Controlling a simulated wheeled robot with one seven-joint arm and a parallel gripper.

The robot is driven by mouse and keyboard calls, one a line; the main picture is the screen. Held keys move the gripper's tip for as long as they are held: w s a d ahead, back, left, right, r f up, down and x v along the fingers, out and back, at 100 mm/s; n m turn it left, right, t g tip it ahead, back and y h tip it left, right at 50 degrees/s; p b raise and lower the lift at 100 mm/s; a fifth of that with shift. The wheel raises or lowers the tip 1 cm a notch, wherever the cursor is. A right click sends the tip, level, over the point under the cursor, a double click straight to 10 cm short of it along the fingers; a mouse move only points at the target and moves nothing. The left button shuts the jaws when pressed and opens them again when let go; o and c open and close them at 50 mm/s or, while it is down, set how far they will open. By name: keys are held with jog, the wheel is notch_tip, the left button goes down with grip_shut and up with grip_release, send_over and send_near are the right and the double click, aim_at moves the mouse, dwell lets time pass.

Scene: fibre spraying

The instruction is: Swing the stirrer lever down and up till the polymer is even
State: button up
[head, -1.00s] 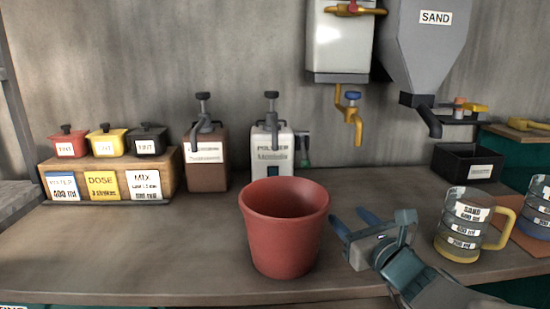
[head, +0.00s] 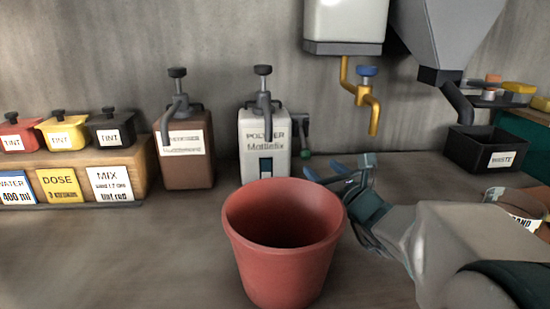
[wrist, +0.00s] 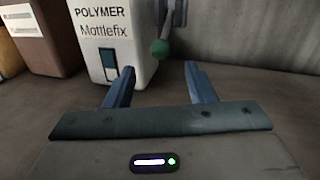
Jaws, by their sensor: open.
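The white polymer container (head: 265,142), labelled "POLYMER Mottlefix", stands at the back behind the red bucket, with a dark pump on top. It also shows in the wrist view (wrist: 118,35). The stirrer lever on its right side ends in a green knob (head: 305,153); in the wrist view the green knob (wrist: 160,49) hangs beside the container's right wall. My gripper (head: 330,176) is right of the bucket, pointing at the back wall. In the wrist view my gripper (wrist: 157,80) is open and empty, its blue fingers spread in front of and below the knob, apart from it.
The red bucket (head: 283,245) stands close to the left of my gripper. A brown pump container (head: 186,150) is left of the polymer. A yellow tap (head: 372,110) hangs above, and a black waste box (head: 485,150) stands at the back right. Table behind my gripper is clear.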

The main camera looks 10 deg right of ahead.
aim_at(308, 156)
jog(key=x, duration=0.7)
jog(key=shift+w+b, duration=0.1)
jog(key=shift+b, duration=0.25)
grip_shut()
